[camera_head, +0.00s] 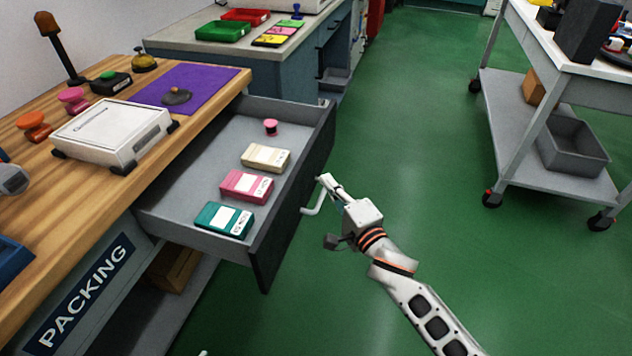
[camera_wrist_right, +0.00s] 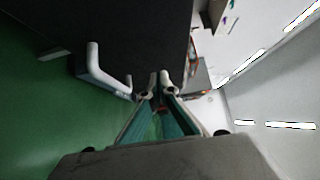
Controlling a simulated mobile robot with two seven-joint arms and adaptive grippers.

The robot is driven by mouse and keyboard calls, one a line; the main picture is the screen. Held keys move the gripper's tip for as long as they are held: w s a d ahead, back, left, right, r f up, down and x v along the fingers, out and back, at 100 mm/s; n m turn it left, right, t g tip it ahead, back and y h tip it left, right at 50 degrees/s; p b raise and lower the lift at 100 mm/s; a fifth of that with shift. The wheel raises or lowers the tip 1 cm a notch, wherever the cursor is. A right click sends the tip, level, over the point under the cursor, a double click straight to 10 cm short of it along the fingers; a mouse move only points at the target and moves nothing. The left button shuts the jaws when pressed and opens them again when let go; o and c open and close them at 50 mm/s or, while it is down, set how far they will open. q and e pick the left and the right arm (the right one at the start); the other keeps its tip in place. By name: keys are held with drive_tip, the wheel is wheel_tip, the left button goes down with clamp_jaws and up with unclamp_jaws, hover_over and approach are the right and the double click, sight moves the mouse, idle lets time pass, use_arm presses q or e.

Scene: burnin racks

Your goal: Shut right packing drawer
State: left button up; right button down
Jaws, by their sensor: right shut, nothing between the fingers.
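The right packing drawer (camera_head: 188,196) stands pulled out from the wooden packing bench, with its dark front panel (camera_head: 293,200) facing the aisle. It holds a teal box, a pink box, a beige box and a small red-pink item. My right gripper (camera_head: 324,180) is shut and empty, just outside the front panel beside the white handle (camera_head: 314,207). In the right wrist view the gripper (camera_wrist_right: 158,78) points at the dark front (camera_wrist_right: 115,28), with the handle (camera_wrist_right: 95,65) to its left. I cannot tell whether the fingertips touch the panel.
The packing bench (camera_head: 75,205) carries a white device (camera_head: 112,133), stamps, a bell and a purple mat (camera_head: 205,80). A grey-blue cabinet (camera_head: 265,62) stands behind. A wheeled cart (camera_head: 520,110) is at the right. The green floor between is clear.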

sight(308, 171)
drive_tip(key=shift+w+a+f, duration=0.1)
drive_tip(key=shift+a+f, duration=0.05)
drive_tip(key=shift+a, duration=0.45)
drive_tip(key=shift+w+a+f, duration=0.1)
drive_tip(key=shift+a, duration=0.5)
drive_tip(key=shift+w+a+r+b, duration=0.1)
drive_tip(key=shift+a+b, duration=0.15)
drive_tip(key=shift+b, duration=0.05)
drive_tip(key=shift+a, duration=0.1)
drive_tip(key=shift+w+r, duration=0.1)
drive_tip(key=shift+r, duration=0.05)
use_arm(q)
drive_tip(key=shift+w+d+r+h, duration=0.3)
drive_tip(key=shift+w+d+r, duration=0.25)
drive_tip(key=shift+d+r, duration=0.1)
drive_tip(key=shift+t, duration=0.3)
